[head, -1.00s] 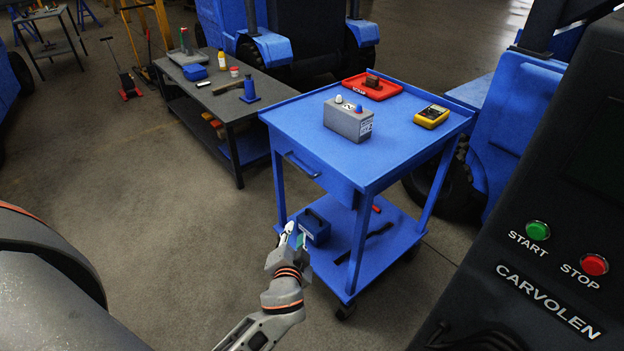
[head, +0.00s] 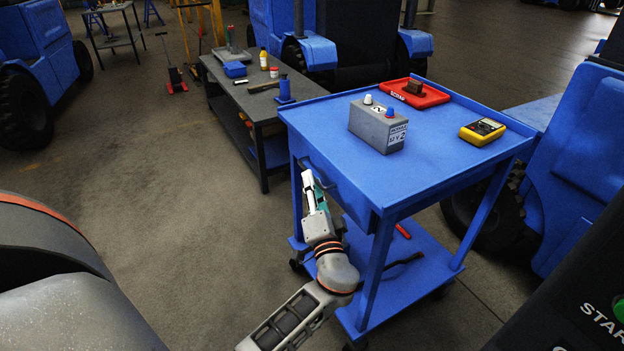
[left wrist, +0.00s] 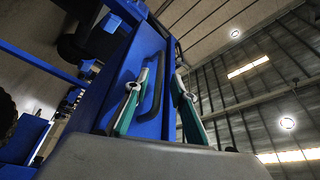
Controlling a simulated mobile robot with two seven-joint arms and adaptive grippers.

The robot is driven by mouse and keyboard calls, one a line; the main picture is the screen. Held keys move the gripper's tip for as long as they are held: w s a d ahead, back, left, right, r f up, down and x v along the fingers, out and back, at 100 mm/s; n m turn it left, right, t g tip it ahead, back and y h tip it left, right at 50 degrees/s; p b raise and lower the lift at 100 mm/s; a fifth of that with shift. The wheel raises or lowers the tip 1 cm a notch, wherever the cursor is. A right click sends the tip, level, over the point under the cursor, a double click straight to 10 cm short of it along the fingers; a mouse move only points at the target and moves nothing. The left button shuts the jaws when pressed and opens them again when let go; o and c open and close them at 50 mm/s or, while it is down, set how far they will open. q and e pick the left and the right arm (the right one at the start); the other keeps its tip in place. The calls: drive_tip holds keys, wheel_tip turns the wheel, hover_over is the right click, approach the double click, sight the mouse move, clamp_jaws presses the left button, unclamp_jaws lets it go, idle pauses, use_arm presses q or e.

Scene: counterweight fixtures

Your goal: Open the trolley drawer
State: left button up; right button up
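The blue trolley (head: 450,150) stands in front of me with its drawer (head: 345,192) under the top. The drawer looks shut. Its dark bar handle (head: 318,174) is on the front and is partly hidden by my left gripper (head: 309,184) in the head view. In the left wrist view my left gripper (left wrist: 160,80) has its two fingers apart. The handle (left wrist: 155,90) shows between them, along the blue drawer front (left wrist: 117,82). I cannot tell whether a finger touches the handle. My right gripper is out of view.
On the trolley top are a grey battery (head: 378,125), a red tray (head: 415,93) and a yellow meter (head: 482,131). A dark workbench (head: 240,104) stands behind left. A dark control panel (head: 585,300) is close at right. Open floor lies left of the trolley.

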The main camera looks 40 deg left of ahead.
use_arm(q)
drive_tip(key=shift+x, duration=1)
drive_tip(key=shift+f, duration=0.1)
drive_tip(key=shift+c, duration=0.4)
clamp_jaws()
